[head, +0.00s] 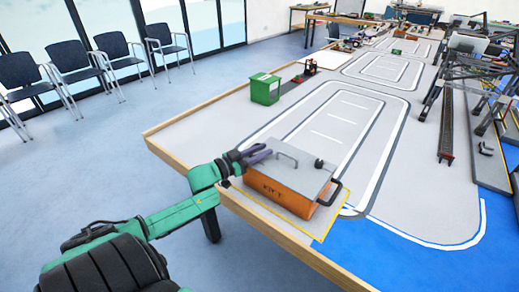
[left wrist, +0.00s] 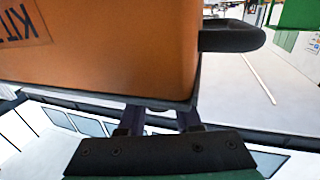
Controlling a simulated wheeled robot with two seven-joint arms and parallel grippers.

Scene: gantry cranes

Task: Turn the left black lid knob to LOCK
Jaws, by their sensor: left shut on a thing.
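An orange kit box (head: 280,194) with a grey lid (head: 296,178) stands near the table's front edge. A black knob (head: 318,163) shows on the right of the lid. The left knob is hidden at my left gripper (head: 258,154), which is at the lid's left end, shut on what looks to be that knob. In the left wrist view, the orange box wall (left wrist: 110,45) appears upside down, and the fingers of my left gripper (left wrist: 159,118) reach past its lid edge; their tips are hidden. The knob's angle and any LOCK mark cannot be seen. My right gripper is not in view.
A black side handle (head: 330,193) sticks out at the box's right. A green bin (head: 265,89) stands farther back. The grey road mat (head: 345,120) behind the box is clear; dark crane frames (head: 470,65) stand at right.

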